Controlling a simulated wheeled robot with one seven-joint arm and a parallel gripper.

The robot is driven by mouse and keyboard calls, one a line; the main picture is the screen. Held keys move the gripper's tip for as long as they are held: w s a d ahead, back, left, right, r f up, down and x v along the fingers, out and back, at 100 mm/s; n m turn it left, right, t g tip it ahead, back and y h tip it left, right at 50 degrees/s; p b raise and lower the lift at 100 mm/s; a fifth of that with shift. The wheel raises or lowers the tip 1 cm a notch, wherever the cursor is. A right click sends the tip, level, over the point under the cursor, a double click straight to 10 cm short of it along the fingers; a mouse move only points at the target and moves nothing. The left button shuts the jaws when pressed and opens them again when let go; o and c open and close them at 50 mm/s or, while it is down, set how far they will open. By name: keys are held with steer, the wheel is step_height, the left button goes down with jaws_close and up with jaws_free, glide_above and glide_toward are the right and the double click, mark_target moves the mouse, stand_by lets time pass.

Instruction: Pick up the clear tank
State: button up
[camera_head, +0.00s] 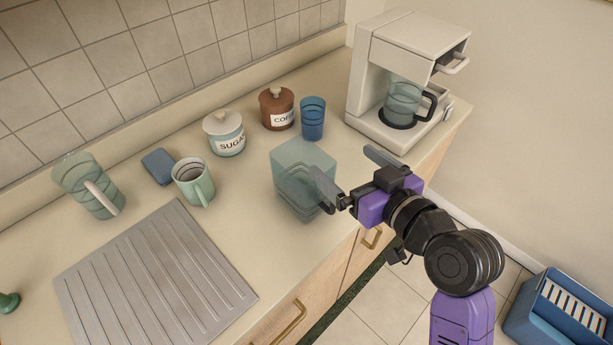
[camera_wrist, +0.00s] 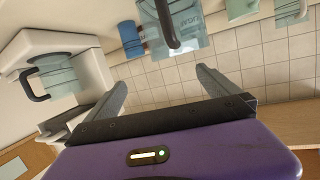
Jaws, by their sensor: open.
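The clear tank (camera_head: 300,160) is a see-through, teal-tinted box standing upright on the counter, right of the mug. It also shows at the top of the wrist view (camera_wrist: 192,28), with a dark handle in front of it. My gripper (camera_head: 352,172) is at the tank's right, over the counter's front edge. It is open, and nothing shows between its fingers (camera_wrist: 163,82). In the head view one finger overlaps the tank's right side; I cannot tell whether they touch.
A coffee maker (camera_head: 408,45) with a carafe (camera_head: 402,100) stands at the back right. A blue cup (camera_head: 312,120), a brown canister (camera_head: 276,108), a sugar jar (camera_head: 223,135) and a green mug (camera_head: 192,182) stand behind and left of the tank. A ridged drainboard (camera_head: 150,275) lies front left.

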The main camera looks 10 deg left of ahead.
mark_target(329, 171)
steer(key=a+n+g, duration=0.2)
steer(key=s+a+n+g+y, duration=0.1)
steer(key=shift+s+a+f, duration=0.1)
steer(key=shift+a+f, duration=0.05)
steer(key=shift+f, duration=0.1)
steer(key=p+x, duration=0.2)
steer(key=x, duration=0.5)
steer(key=shift+f, duration=0.3)
steer(key=shift+a, duration=0.15)
steer(key=c, duration=1.9)
steer(key=shift+c, duration=0.2)
steer(key=shift+r, duration=0.1)
step_height(329, 171, up, 20)
steer(key=b, duration=0.1)
